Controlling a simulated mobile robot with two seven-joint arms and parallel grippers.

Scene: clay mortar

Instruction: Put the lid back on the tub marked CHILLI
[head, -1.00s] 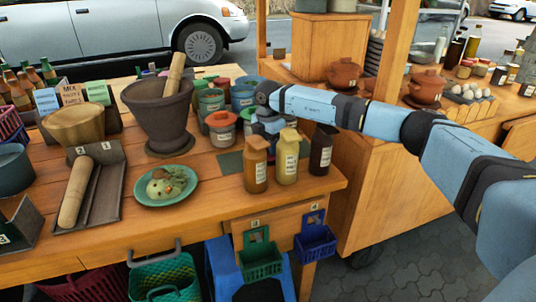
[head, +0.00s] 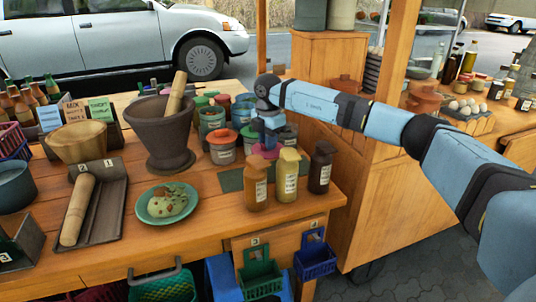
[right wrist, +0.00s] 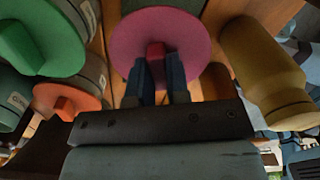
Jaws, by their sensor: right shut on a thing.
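My right gripper (head: 267,139) is shut on the small red knob (right wrist: 155,50) of a round magenta lid (right wrist: 185,25). The same lid shows in the head view (head: 262,152), held flat behind the bottles and above the green mat (head: 231,180). An orange-lidded tub (head: 222,156) stands just left of it, and more tubs, such as a blue one (head: 243,110), stand behind. I cannot read CHILLI on any label, so I cannot tell which tub it is. My left gripper is not in view.
An orange-brown bottle (head: 256,188), a yellow bottle (head: 288,178) and a dark bottle (head: 320,170) stand close in front of the lid. A mortar (head: 163,135) with a pestle and a green plate (head: 155,217) are to the left.

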